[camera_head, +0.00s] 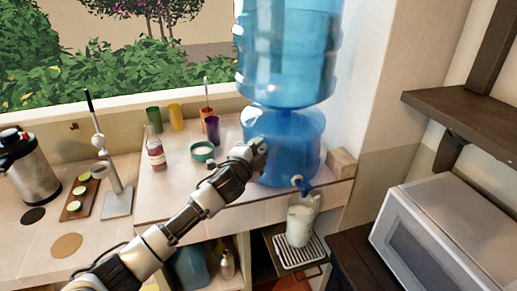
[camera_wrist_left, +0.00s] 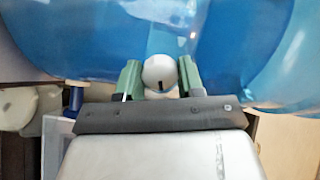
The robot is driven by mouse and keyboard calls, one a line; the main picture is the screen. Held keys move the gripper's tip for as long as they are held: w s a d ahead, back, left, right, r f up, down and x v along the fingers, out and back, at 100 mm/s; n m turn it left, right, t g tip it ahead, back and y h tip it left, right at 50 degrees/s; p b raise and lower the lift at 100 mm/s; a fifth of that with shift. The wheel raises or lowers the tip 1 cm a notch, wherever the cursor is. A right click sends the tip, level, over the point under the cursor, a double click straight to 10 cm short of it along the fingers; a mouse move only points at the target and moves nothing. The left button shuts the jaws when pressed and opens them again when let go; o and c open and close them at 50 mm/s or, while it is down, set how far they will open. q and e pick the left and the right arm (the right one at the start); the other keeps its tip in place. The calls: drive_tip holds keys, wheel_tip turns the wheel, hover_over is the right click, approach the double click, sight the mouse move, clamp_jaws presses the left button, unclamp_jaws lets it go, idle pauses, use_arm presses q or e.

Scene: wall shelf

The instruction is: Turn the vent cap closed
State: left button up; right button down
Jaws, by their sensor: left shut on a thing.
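The blue water dispenser (camera_head: 290,155) stands on the counter with a large bottle (camera_head: 288,55) on top. My left gripper (camera_head: 260,148) is at the left front of its lower tank. In the left wrist view, a round white vent cap (camera_wrist_left: 160,71) with a dark slot mark sits between the two green fingers of my left gripper (camera_wrist_left: 160,80), which is shut on it. Blue plastic of the dispenser (camera_wrist_left: 90,45) lies right behind the cap. In the head view the cap is hidden by the gripper. My right gripper is not in view.
A tap (camera_head: 301,185) is at the tank's lower front, above a pitcher (camera_head: 300,222) on a drip tray (camera_head: 301,251). Cups, a bottle (camera_head: 155,150) and a green-rimmed bowl (camera_head: 203,152) stand left of the dispenser. A microwave (camera_head: 450,240) is at right.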

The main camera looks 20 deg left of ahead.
use_arm(q)
drive_tip(key=shift+m+p, duration=0.3)
drive_tip(key=shift+m, duration=1.6)
drive_tip(key=o, duration=0.9)
drive_tip(key=shift+o, duration=0.2)
drive_tip(key=s+a+b, duration=0.2)
drive_tip(key=s+b, duration=0.1)
drive_tip(key=s, duration=0.7)
drive_tip(key=shift+s, duration=0.3)
